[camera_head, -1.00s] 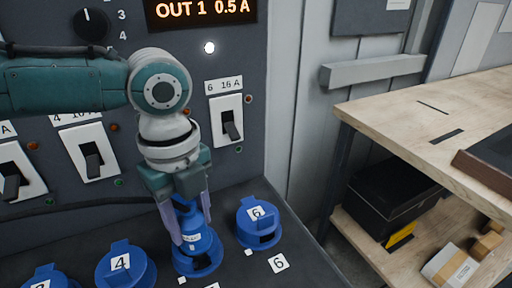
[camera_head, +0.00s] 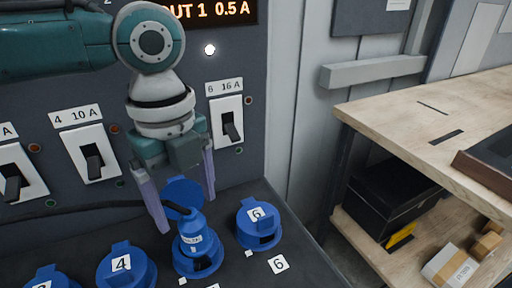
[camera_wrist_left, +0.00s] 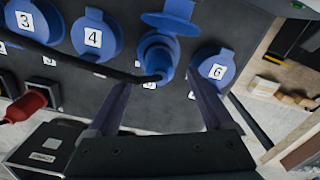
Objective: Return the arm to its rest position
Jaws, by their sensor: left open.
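My left gripper (camera_head: 182,195) is open and empty, above and behind a blue plug (camera_head: 192,238) in the head view. The plug sits in a blue socket (camera_head: 197,265) between sockets 4 and 6, whose lid (camera_head: 184,190) stands raised. A black cable leaves the plug's top. In the left wrist view the plug (camera_wrist_left: 157,58) lies beyond the gap between the two fingers (camera_wrist_left: 160,100), apart from them. The left arm (camera_head: 60,42) comes in from the left over the panel. My right gripper is not in view.
Closed blue sockets 4 (camera_head: 127,268) and 6 (camera_head: 258,225) flank the plug. Breaker switches (camera_head: 228,122) and a lit display (camera_head: 215,12) are on the panel behind. A red plug (camera_wrist_left: 28,104) shows in the wrist view. A wooden workbench (camera_head: 425,110) stands at right.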

